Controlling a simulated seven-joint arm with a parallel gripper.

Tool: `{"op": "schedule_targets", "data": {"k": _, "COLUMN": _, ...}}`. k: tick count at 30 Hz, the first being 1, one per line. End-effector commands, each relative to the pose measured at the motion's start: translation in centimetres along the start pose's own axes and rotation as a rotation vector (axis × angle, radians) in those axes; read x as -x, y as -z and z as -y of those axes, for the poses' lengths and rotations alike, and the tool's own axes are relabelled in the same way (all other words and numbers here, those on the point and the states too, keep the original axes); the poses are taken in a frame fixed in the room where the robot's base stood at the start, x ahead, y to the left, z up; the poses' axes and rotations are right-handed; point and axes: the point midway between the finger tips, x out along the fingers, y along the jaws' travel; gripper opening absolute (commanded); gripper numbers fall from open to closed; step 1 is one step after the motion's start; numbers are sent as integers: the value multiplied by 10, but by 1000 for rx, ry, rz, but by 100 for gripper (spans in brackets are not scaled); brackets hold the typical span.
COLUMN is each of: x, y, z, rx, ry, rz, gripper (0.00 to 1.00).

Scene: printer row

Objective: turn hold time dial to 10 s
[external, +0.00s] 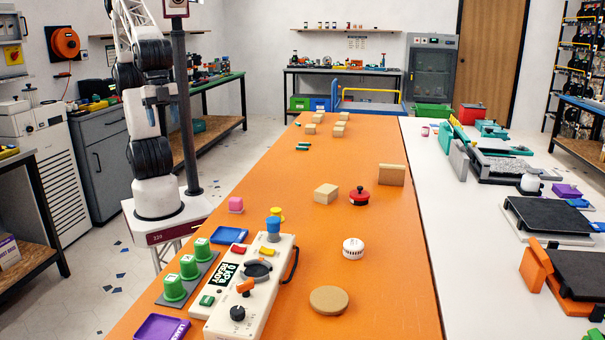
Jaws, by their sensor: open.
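A cream control box (222,322) lies on the orange table at the front left. A black round knob (238,313) sits near its front end and looks like a dial; its markings and pointer setting are too small to read. Behind it are an orange lever (245,287) and a dark round part (257,269). The box's display (229,273) reads "0 kPa READY". My arm stands to the left of the table and rises out of the top of the picture. My gripper is not visible, and nothing of mine is at the box.
Green capped cylinders (174,287) stand left of the box, with a blue tray (229,235) and a purple tray (162,328) nearby. A cork disc (328,300) and white round item (353,248) lie to the right, with clear table between.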

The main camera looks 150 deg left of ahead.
Motion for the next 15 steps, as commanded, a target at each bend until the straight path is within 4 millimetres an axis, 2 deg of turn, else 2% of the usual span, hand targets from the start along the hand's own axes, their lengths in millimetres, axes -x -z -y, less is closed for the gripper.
{"op": "schedule_targets", "data": {"k": 3, "x": -2, "y": 27, "z": -2, "rx": 25, "ry": 1, "rz": 12, "gripper": 59}}
{"op": "schedule_targets", "data": {"k": 15, "x": -17, "y": 113, "z": -9, "rx": 113, "ry": 7, "rz": 45, "gripper": 59}}
